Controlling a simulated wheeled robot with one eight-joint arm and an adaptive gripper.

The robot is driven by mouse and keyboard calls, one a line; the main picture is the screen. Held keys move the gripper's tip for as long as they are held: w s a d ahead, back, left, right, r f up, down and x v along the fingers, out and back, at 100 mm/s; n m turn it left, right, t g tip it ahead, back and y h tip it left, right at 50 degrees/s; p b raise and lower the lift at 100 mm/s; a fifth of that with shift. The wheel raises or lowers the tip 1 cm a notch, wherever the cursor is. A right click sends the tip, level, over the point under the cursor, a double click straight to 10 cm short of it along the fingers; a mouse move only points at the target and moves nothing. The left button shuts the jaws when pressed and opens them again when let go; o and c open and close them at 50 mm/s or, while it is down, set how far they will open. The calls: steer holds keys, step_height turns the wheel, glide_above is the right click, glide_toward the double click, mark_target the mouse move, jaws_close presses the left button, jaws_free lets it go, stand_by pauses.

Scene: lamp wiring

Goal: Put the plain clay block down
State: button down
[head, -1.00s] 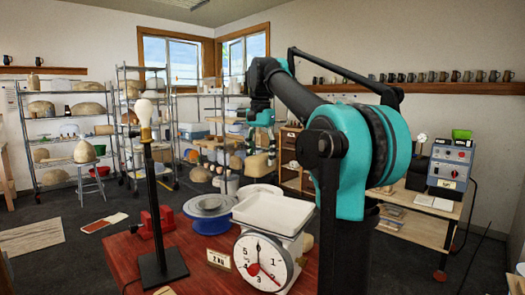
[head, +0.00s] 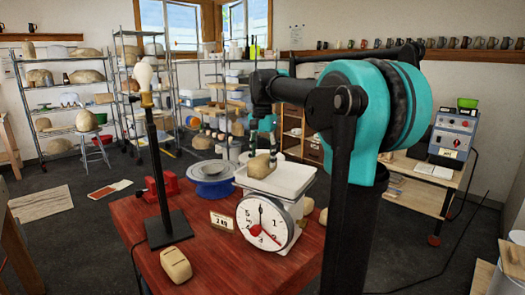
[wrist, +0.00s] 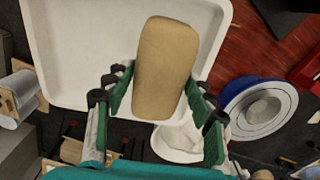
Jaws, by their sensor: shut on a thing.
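A plain tan clay block (head: 259,166) is held over the white tray (head: 300,180) of a kitchen scale (head: 266,222). The wrist view shows the block (wrist: 165,68) large, with a smooth face and the tray (wrist: 75,60) behind it. My gripper (head: 263,148) points down and is shut on the block, one finger on each side; it also shows in the wrist view (wrist: 160,104). The block's underside is hard to see, and I cannot tell whether it touches the tray.
A second clay block with marks (head: 175,265) lies on the red table (head: 205,275) near the front. A lamp on a black stand (head: 156,150) rises at the left. A blue wheel or bowl (head: 213,180) and a red vise (head: 162,187) stand behind. A "2 KG" card (head: 222,221) stands beside the dial.

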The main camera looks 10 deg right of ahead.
mark_target(263, 157)
steer(key=shift+f, duration=0.25)
steer(key=shift+f, duration=0.1)
steer(key=c, duration=0.6)
jaws_free()
step_height(263, 157, up, 12)
steer(key=shift+r, duration=0.1)
stand_by(0.7)
